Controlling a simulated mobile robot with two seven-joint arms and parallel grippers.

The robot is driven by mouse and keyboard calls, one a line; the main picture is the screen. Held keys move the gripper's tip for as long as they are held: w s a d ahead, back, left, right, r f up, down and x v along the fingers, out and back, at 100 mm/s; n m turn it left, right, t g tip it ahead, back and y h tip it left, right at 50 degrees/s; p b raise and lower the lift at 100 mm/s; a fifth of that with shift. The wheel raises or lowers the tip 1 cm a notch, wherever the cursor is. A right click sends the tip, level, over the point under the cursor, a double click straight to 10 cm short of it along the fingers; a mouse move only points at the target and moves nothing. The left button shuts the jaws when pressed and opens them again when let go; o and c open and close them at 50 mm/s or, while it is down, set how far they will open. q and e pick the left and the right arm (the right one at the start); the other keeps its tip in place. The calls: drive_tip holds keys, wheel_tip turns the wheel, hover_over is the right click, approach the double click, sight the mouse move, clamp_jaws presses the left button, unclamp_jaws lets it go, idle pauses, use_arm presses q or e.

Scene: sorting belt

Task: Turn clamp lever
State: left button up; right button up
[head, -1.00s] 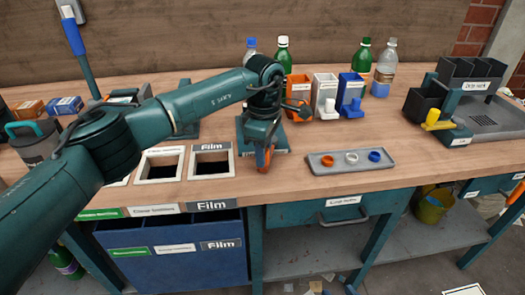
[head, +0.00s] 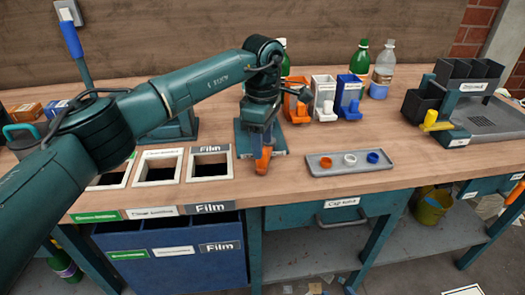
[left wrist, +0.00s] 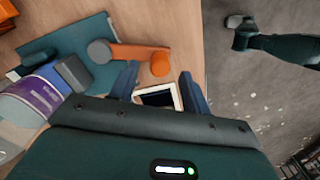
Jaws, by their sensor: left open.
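The clamp lever is orange, low in front of my left gripper in the head view (head: 264,160). In the left wrist view the orange lever (left wrist: 138,53) runs from a grey round pivot to a rounded orange end. It sits on a teal clamp base (left wrist: 95,30). A bottle with a purple label (left wrist: 45,95) lies by the clamp at the left. My left gripper (left wrist: 160,86) is open, its two fingers just beside the lever's rounded end, with no visible grip on it. In the head view my wrist hides most of the clamp. My right gripper is not seen.
A grey tray (head: 325,169) with orange, white and blue caps lies to the right. Framed bin openings (head: 209,149) lie to the left. Orange, white and blue holders (head: 323,84) and bottles (head: 383,62) stand behind. The bench front between the clamp and tray is clear.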

use_arm(q)
wheel_tip(320, 180, up, 9)
idle(0.4)
